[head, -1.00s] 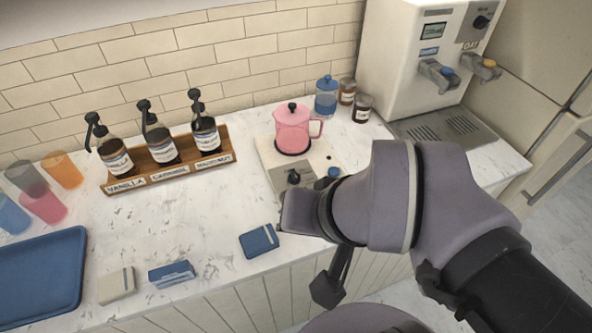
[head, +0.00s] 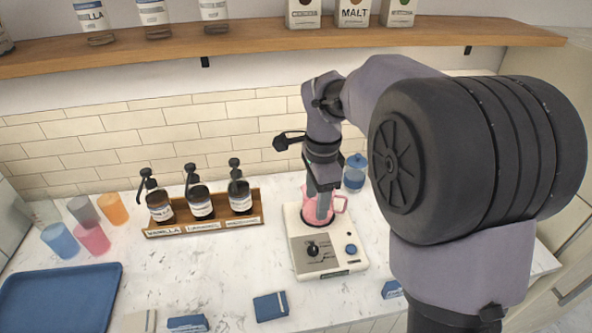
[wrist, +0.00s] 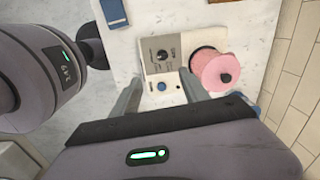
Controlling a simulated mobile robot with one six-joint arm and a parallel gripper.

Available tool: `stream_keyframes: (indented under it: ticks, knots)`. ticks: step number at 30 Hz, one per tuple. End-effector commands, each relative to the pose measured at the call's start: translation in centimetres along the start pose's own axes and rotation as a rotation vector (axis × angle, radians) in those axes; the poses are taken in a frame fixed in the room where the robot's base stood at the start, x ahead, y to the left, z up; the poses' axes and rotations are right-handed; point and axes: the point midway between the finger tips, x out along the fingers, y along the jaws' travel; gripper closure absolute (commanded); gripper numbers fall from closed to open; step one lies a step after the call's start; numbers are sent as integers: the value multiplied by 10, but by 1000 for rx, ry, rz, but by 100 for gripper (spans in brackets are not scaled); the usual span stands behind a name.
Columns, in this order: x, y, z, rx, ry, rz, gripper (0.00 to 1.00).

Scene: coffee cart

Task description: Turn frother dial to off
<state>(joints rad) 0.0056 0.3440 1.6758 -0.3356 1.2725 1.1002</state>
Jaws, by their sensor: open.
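The frother (head: 297,240) is a white base with a grey front panel on the counter. Its black dial (head: 312,248) sits left of a blue button (head: 351,249); the pink pitcher (head: 339,205) stands at the back. My gripper (head: 322,217) points down in front of the pitcher, partly hiding it. In the wrist view the fingers (wrist: 160,84) are spread apart and empty. The blue button (wrist: 161,86) shows between them, the dial (wrist: 162,56) lies beyond the tips, and the pitcher (wrist: 207,66) is to the right.
A wooden rack (head: 208,228) with several syrup pump bottles stands left of the frother. A blue-lidded jar (head: 355,172) is behind right. Small blue boxes (head: 270,306) lie near the front edge. A blue tray (head: 60,298) and several cups are far left. A shelf (head: 260,43) runs above.

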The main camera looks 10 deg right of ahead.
Motion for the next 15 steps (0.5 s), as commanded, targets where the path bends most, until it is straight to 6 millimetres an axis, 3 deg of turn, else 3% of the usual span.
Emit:
stream_keyframes:
  ticks: [3, 8, 15]
  knots:
    - [15, -16, -5, 92, 12, 40, 47]
    - [46, -15, -7, 106, 15, 46, 47]
    - [120, -12, -7, 104, 14, 47, 47]
